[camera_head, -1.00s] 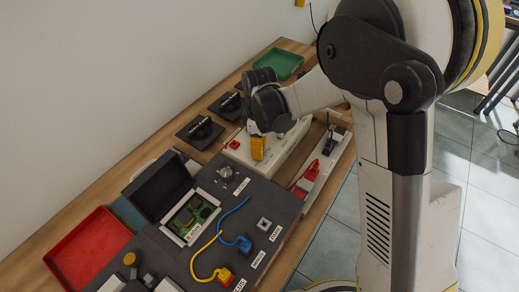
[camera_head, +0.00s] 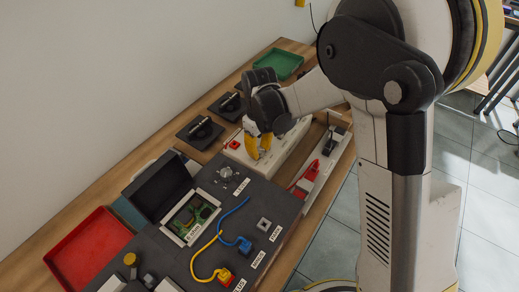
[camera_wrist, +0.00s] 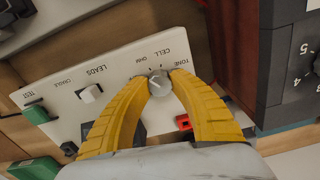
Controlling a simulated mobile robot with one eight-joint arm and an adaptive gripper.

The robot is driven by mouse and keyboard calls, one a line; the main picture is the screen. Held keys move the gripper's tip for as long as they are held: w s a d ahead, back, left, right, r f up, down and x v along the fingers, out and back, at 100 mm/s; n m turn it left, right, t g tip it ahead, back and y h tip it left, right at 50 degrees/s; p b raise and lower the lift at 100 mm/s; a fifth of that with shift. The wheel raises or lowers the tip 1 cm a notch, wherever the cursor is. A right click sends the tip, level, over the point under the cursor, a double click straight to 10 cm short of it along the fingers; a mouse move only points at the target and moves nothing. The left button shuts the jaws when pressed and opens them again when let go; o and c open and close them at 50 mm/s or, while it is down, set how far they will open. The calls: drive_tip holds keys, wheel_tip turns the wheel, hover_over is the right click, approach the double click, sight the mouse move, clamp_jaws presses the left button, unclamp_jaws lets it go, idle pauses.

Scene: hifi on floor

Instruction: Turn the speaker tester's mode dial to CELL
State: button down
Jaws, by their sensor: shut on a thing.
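The speaker tester (camera_head: 283,150) is a pale box on the bench, below my gripper (camera_head: 258,155). The mode dial (camera_wrist: 159,83) is a small grey knob beside the OHM, CELL and TONE marks. My gripper's yellow fingers (camera_wrist: 160,80) are shut on the dial, one tip on each side. I cannot tell for sure which mark the dial points at. In the head view the fingers hide the dial.
A white square switch (camera_wrist: 91,94) sits by LEADS, and a green part (camera_wrist: 37,113) by TEST. A red part (camera_wrist: 183,122) is close to the right finger. A dark panel with blue and yellow cables (camera_head: 232,213) lies in front, with a red tray (camera_head: 85,253) to its left.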

sight(260, 150)
drive_tip(key=m, duration=0.6)
drive_tip(key=shift+m, duration=0.3)
drive_tip(key=m, duration=0.5)
drive_tip(key=shift+m, duration=0.3)
drive_tip(key=c, duration=1.1)
unclamp_jaws()
wheel_tip(260, 150, up, 12)
